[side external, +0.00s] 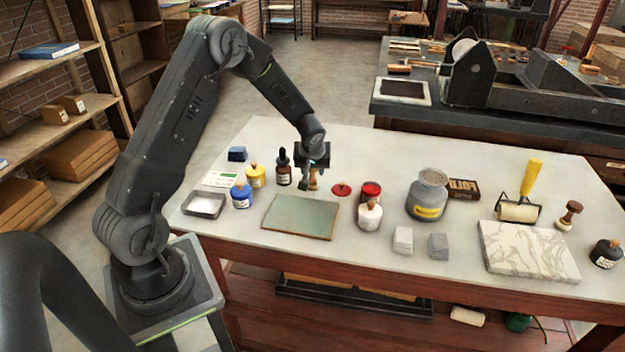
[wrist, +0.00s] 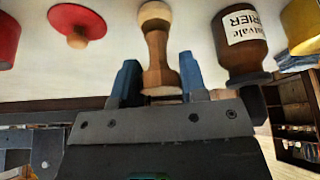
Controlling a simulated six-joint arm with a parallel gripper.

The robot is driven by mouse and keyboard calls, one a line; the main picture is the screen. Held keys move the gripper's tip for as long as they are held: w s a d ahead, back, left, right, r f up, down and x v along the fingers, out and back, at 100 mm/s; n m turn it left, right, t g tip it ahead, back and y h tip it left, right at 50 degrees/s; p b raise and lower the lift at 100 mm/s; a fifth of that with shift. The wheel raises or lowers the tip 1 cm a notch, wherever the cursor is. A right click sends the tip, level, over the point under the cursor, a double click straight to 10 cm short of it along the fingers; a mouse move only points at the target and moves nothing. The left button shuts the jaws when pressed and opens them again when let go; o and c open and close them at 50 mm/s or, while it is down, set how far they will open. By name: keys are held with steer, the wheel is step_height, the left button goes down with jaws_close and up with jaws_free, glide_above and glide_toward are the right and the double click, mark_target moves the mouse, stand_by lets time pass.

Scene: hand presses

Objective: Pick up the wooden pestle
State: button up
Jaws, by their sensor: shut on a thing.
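The wooden pestle (wrist: 156,45) is light wood, with a narrow waist and wider ends. In the wrist view it stands between the two blue fingers of my gripper (wrist: 160,74), which is shut on it. In the side view my gripper (side external: 311,178) points down at the back left of the table, and only a small part of the pestle (side external: 314,183) shows beside the fingers. I cannot tell whether the pestle touches the table.
A dark dropper bottle (side external: 283,170) stands close left of my gripper, and a red lid with a knob (side external: 341,190) lies close right. A green glass plate (side external: 301,216) lies in front. Blue (side external: 241,195) and yellow (side external: 256,176) jars stand left, a white jar (side external: 369,216) right.

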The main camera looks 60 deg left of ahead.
steer(key=shift+r, duration=0.1)
steer(key=shift+c, duration=0.2)
step_height(320, 180, up, 9)
steer(key=shift+w+d+r, duration=0.1)
steer(key=shift+w, duration=0.05)
steer(key=w+d+r+t+h, duration=0.1)
steer(key=w+d+r, duration=0.1)
steer(key=w+d, duration=0.9)
steer(key=shift+s+d+f, duration=0.15)
steer(key=shift+d+f, duration=0.05)
steer(key=shift+f, duration=0.9)
steer(key=shift+s+d+f, duration=0.15)
steer(key=shift+s+f, duration=0.05)
steer(key=shift+f, duration=0.85)
steer(key=shift+s+d+f, duration=0.15)
steer(key=shift+d+f, duration=0.05)
steer(key=shift+f, duration=0.9)
steer(key=shift+f, duration=0.65)
steer(key=shift+r, duration=0.1)
step_height(320, 180, up, 7)
